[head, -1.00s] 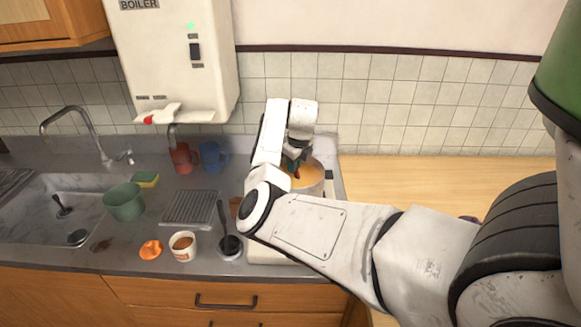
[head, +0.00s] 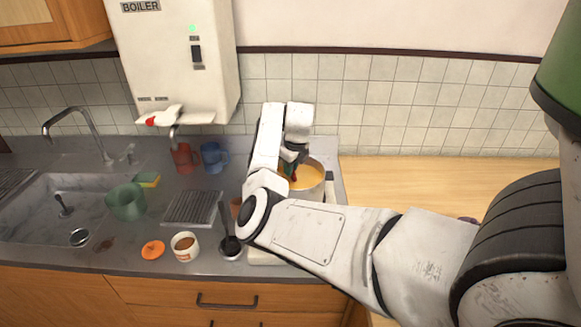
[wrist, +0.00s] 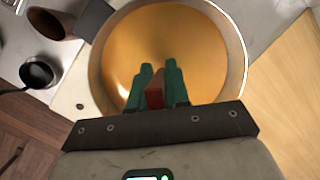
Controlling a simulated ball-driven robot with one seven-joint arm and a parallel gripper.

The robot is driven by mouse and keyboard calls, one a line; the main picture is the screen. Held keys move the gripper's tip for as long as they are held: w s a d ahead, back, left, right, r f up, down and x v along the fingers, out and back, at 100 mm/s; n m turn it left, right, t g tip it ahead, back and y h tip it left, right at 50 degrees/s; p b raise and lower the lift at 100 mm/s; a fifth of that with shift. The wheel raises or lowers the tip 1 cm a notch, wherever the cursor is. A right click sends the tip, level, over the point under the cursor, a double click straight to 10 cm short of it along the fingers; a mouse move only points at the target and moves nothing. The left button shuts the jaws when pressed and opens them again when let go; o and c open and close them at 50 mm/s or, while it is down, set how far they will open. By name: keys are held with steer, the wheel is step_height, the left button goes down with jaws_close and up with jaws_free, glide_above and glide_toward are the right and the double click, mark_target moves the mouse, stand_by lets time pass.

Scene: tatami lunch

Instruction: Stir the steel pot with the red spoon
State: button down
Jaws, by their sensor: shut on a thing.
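The steel pot (head: 322,184) stands at the right end of the counter, partly hidden by my arm in the head view. It holds an orange-yellow liquid. The wrist view looks down into the pot (wrist: 242,50). My gripper (wrist: 158,72) is over the pot, its green fingers shut on the red spoon (wrist: 154,94). Only a short red part of the spoon shows between the fingers; its lower end is hidden. In the head view my gripper (head: 292,169) is at the pot's left side, mostly behind my wrist.
A white cup (head: 185,247) and a small black pan (head: 230,246) stand near the front edge.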

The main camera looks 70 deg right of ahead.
steer(key=shift+w+a+r+p, duration=0.1)
steer(key=shift+w+r+p, duration=0.15)
steer(key=shift+r, duration=0.55)
steer(key=shift+w+r+p, duration=0.1)
steer(key=shift+r+p, duration=0.2)
steer(key=shift+r, duration=0.45)
step_height(320, 180, up, 8)
steer(key=w, duration=0.1)
steer(key=shift+w+a, duration=0.25)
steer(key=shift+w, duration=0.05)
steer(key=shift+r, duration=0.1)
step_height(320, 180, up, 5)
stand_by(0.7)
